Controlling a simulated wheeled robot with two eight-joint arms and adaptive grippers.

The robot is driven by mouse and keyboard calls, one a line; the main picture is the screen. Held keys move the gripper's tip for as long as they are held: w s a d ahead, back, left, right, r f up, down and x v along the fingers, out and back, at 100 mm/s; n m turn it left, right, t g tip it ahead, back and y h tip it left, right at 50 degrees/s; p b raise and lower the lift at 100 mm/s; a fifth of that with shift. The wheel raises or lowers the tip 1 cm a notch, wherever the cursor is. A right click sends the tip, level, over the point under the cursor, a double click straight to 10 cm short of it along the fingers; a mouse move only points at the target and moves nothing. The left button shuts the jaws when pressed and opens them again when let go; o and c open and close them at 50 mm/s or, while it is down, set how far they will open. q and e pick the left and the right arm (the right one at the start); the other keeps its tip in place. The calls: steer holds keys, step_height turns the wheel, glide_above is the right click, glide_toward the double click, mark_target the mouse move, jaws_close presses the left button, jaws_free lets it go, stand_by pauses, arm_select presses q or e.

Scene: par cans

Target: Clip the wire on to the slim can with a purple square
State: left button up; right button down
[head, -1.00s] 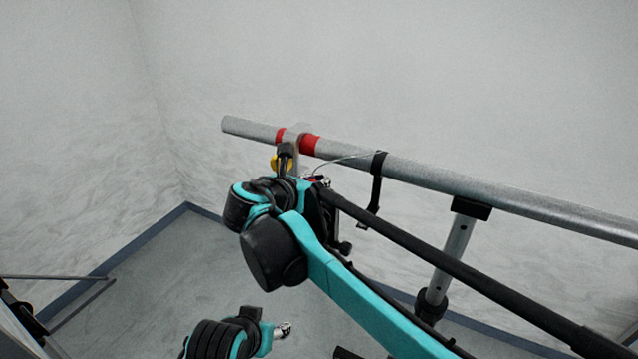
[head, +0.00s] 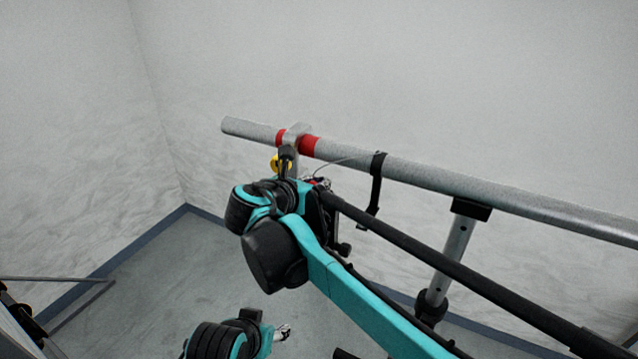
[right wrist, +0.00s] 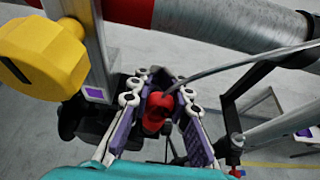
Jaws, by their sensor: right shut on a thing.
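My right gripper (right wrist: 160,105) is shut on a red clip (right wrist: 157,108) at the end of the grey wire (right wrist: 240,65), below the bar. A small purple square (right wrist: 95,93) shows on the silver hanging bracket (right wrist: 90,50), left of the gripper. Dark parts behind the bracket may be the slim can; its body is mostly hidden. In the head view, the bracket (head: 295,140) hangs on the bar between red bands, and my right arm covers what is below. My left gripper (head: 283,331) seems to show only as a small silver tip at the bottom.
A yellow knob (right wrist: 45,55) sticks out close to the left of the gripper. The metal bar (head: 480,195) runs across above, with a black strap (head: 376,180) and a stand post (head: 450,255) to the right. Walls stand behind and left.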

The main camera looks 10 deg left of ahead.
steer(key=shift+f+b, duration=0.7)
steer(key=shift+f, duration=0.35)
stand_by(1.2)
steer(key=c, duration=1.3)
jaws_free()
steer(key=shift+c, duration=0.2)
steer(key=v, duration=1.2)
